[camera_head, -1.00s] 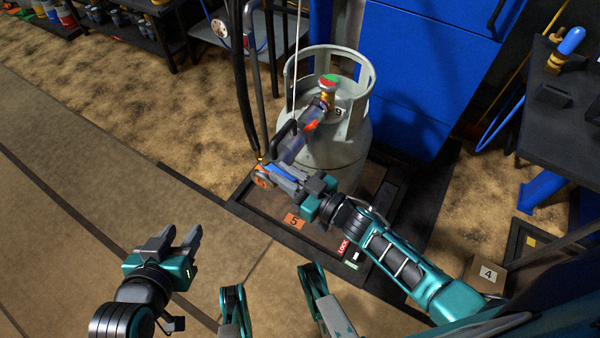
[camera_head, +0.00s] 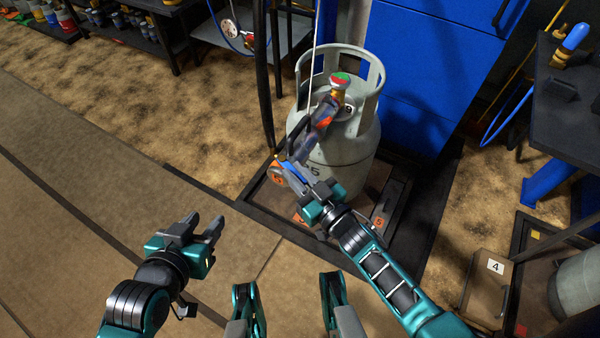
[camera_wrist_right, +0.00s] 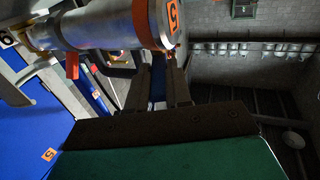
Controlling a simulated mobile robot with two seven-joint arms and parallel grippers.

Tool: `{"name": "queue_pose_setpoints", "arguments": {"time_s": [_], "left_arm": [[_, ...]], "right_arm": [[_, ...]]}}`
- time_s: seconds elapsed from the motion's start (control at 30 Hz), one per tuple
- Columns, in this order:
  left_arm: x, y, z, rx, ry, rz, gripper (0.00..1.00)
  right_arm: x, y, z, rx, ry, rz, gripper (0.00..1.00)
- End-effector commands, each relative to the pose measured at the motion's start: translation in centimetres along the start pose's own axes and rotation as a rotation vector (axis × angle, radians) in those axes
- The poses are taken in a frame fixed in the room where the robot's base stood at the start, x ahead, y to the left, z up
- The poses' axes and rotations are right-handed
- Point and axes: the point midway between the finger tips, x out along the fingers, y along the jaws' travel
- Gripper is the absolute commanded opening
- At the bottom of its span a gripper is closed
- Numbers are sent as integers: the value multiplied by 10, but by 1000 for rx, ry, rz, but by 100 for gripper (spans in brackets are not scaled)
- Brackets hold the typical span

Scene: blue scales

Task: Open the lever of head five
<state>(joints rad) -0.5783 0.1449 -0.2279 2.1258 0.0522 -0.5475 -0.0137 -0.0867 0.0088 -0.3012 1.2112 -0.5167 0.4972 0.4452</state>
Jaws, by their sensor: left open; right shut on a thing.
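Filling head five (camera_head: 318,122), a grey body with orange parts and a black handle, lies slanted at the valve of a grey gas cylinder (camera_head: 350,165). In the right wrist view, the head (camera_wrist_right: 110,22) crosses the top left, with an orange 5 label on its round end. My right gripper (camera_head: 290,172) is just below the head in the head view, shut on a blue piece that looks like the lever (camera_wrist_right: 157,85). The fingers hide most of it. My left gripper (camera_head: 204,228) is open and empty, off to the left over the floor.
The cylinder stands on a dark scale platform (camera_head: 250,208) with an orange 5 tag. A blue cabinet (camera_head: 415,85) stands close behind. A black hose (camera_head: 262,90) hangs beside the cylinder. Dark tables stand at right and back left. The floor at left is clear.

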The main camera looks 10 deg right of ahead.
Motion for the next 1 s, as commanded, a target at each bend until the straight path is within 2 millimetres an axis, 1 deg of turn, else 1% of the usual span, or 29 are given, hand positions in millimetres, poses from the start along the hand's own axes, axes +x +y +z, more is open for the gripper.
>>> {"name": "queue_pose_setpoints", "arguments": {"time_s": [0.03,0.3,0.33,0.6,1.0], "left_arm": [[0,0,0,0,-1,0,43],[0,0,2,0,-4,0,43],[0,0,2,0,-4,0,43],[0,0,2,-1,-4,-1,43],[0,0,0,-3,-2,-2,43]], "right_arm": [[1,-1,-3,2,5,7,0],[1,0,-2,-1,4,10,0],[1,0,-2,-1,4,9,20],[1,0,-2,0,3,9,45],[-1,1,-1,-1,0,8,45]]}}
